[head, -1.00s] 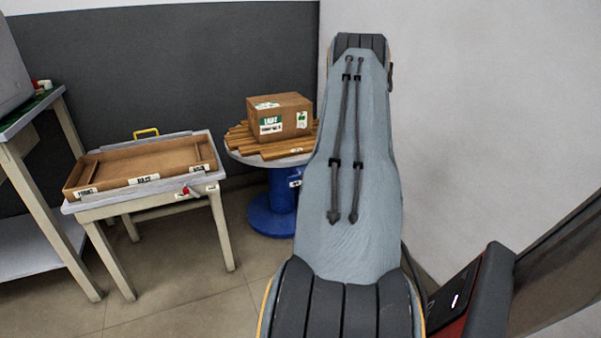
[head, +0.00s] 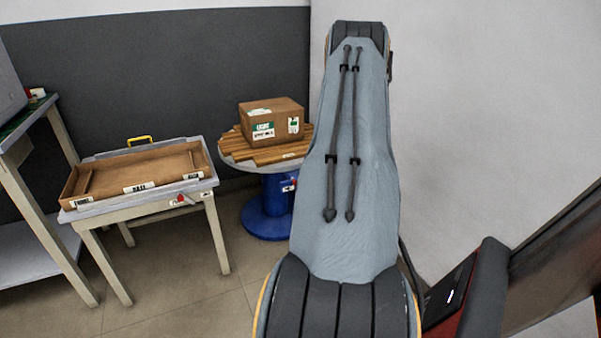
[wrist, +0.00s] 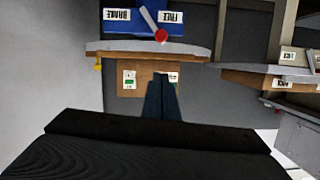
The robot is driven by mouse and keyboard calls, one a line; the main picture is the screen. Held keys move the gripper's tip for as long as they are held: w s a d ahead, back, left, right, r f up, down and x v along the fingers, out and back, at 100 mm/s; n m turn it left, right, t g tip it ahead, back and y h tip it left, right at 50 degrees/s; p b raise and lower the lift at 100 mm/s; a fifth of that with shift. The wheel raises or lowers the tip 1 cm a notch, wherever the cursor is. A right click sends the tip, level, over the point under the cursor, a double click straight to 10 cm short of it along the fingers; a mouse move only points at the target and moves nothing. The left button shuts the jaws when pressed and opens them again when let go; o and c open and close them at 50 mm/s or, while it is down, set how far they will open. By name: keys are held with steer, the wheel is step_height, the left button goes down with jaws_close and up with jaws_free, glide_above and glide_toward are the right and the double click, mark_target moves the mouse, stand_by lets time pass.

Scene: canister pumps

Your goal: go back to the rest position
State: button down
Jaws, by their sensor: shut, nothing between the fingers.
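My gripper (wrist: 161,98) shows in the wrist view as two dark fingers lying together, shut and empty. In the head view my arm stands raised up the middle right, and the gripper itself is out of sight there. The wrist picture is upside down. In it the fingers overlap part of a cardboard box (wrist: 128,92), but I cannot tell how far apart they are. In the head view the same box (head: 271,122) sits closed on wooden slats on a round table with a blue base (head: 266,210).
A shallow cardboard tray (head: 135,170) with labels lies on a pale table (head: 215,240) at the left. A taller bench (head: 25,200) stands at the far left edge. A white wall (head: 470,110) is close on the right. Floor (head: 165,305) is clear in front of the tables.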

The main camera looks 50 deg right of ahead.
steer(key=v, duration=0.6)
steer(key=shift+p, duration=0.35)
steer(key=shift+a, duration=0.1)
